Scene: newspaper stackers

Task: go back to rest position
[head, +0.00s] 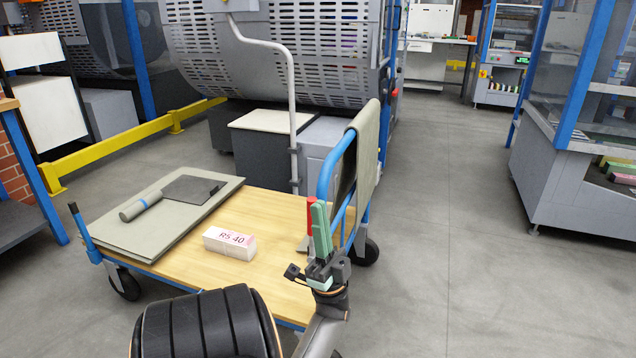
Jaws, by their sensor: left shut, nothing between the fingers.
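My left gripper (317,210) stands in the lower middle of the head view, its green and red fingers pointing up. The fingers are together and nothing shows between them. It is in front of the right end of a wooden-topped cart (275,215), close to the cart's blue handle (325,170) in the picture. I cannot tell whether it touches the handle. My right gripper is not in view.
The cart carries a white box (229,242) marked RS 40, grey-green boards (125,235), a rolled item (141,206) and a dark flat sheet (195,189). A grey-green sheet (367,155) hangs over the handle. A yellow rail (120,146) runs behind. Open floor (480,270) lies right.

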